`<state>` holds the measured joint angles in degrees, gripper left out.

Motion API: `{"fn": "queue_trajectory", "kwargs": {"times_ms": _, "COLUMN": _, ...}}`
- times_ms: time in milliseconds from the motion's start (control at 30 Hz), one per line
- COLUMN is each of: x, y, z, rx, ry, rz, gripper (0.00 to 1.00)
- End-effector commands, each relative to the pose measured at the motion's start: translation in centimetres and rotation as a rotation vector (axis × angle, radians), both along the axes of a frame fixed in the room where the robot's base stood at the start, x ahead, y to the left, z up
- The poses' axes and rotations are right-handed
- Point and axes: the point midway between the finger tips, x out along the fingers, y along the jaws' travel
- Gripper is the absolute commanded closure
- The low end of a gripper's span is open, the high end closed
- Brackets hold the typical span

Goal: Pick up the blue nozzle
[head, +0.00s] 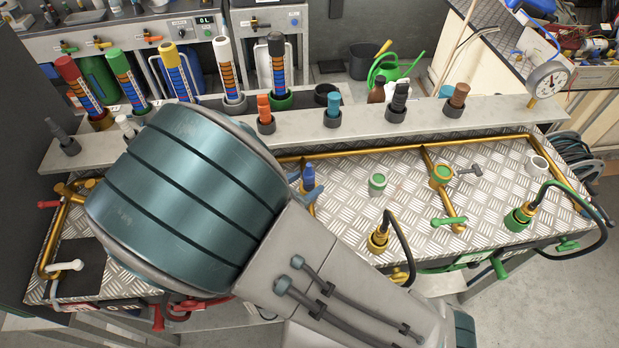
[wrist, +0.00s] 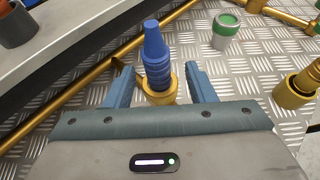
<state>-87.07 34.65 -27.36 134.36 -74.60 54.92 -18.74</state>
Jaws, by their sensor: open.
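The blue nozzle (wrist: 155,62) stands upright, a ribbed blue piece with a narrower tip, its lower end in a brass fitting (wrist: 163,92). In the head view the blue nozzle (head: 308,174) shows just right of my large teal arm link. My gripper (wrist: 163,80) is open, with one blue finger on each side of the nozzle and its fitting. Gaps show between the fingers and the nozzle. In the head view only a small blue part of my gripper (head: 312,194) shows; the arm hides the rest.
A brass pipe runs behind the nozzle along the tread-plate bench (head: 340,215). A green-topped white cup (head: 377,184) and a brass socket with a black hose (head: 379,240) stand to the right. A grey shelf (head: 360,138) holding several nozzles runs behind.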

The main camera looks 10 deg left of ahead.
Motion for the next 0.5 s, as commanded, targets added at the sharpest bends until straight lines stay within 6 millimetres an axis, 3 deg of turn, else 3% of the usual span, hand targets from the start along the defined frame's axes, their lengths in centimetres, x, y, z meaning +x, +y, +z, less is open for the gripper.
{"fn": "queue_trajectory", "kwargs": {"times_ms": 233, "x": 2.8, "y": -1.4, "z": -0.9, "rx": -0.002, "ry": -0.001, "rz": -0.004, "gripper": 0.50}}
{"fn": "queue_trajectory", "kwargs": {"times_ms": 500, "x": 3.6, "y": -1.9, "z": -1.4, "rx": 0.000, "ry": 0.000, "rz": -0.001, "gripper": 0.50}}
